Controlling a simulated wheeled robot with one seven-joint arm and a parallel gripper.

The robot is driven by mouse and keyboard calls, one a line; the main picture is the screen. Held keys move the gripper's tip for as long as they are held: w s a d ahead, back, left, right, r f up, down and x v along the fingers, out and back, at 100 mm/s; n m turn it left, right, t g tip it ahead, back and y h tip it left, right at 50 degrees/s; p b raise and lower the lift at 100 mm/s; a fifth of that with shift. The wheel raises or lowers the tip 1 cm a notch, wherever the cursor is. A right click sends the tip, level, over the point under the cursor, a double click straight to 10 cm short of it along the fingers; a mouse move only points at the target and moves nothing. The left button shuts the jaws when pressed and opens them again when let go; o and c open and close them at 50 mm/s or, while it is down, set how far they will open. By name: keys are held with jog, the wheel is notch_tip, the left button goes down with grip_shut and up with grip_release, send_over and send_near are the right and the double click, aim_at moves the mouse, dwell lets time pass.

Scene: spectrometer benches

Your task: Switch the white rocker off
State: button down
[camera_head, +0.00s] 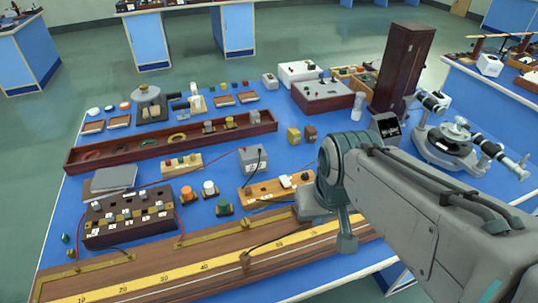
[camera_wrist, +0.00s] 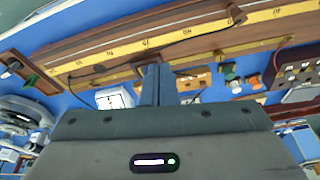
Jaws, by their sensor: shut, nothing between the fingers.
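A white square block with a pale top (camera_wrist: 114,97) lies left of my fingers in the wrist view. It looks like the white rocker switch, but its tilt is too small to read. In the head view my arm seems to cover that spot. My gripper (camera_wrist: 156,68) is shut and empty, its fingers pointing at the bench near the wooden metre bridge. In the head view its fingertips (camera_head: 347,243) show over the right part of the bridge. No contact with the white block is visible.
The long wooden metre bridge (camera_head: 150,278) spans the front of the blue bench. A wooden board with white parts (camera_head: 263,191) lies behind it, close to my gripper. A dark plug box (camera_head: 125,228) stands left. A spectrometer (camera_head: 455,140) stands right, beyond my arm.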

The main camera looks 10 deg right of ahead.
jog(key=shift+s+d, duration=0.1)
jog(key=m+g+p, duration=0.4)
jog(key=m+g, duration=0.1)
jog(key=m, duration=1.1)
send_over(286, 183)
jog(key=w, duration=0.3)
notch_tip(286, 183, down, 4)
jog(key=shift+s+a+f, duration=0.2)
jog(key=shift+s+a, duration=0.05)
jog(key=f+p, duration=0.1)
jog(key=f, duration=0.3)
jog(key=s+f+p, duration=0.1)
jog(key=f, duration=0.4)
jog(key=s+f+p, duration=0.1)
jog(key=f, duration=0.4)
jog(key=shift+d, duration=0.2)
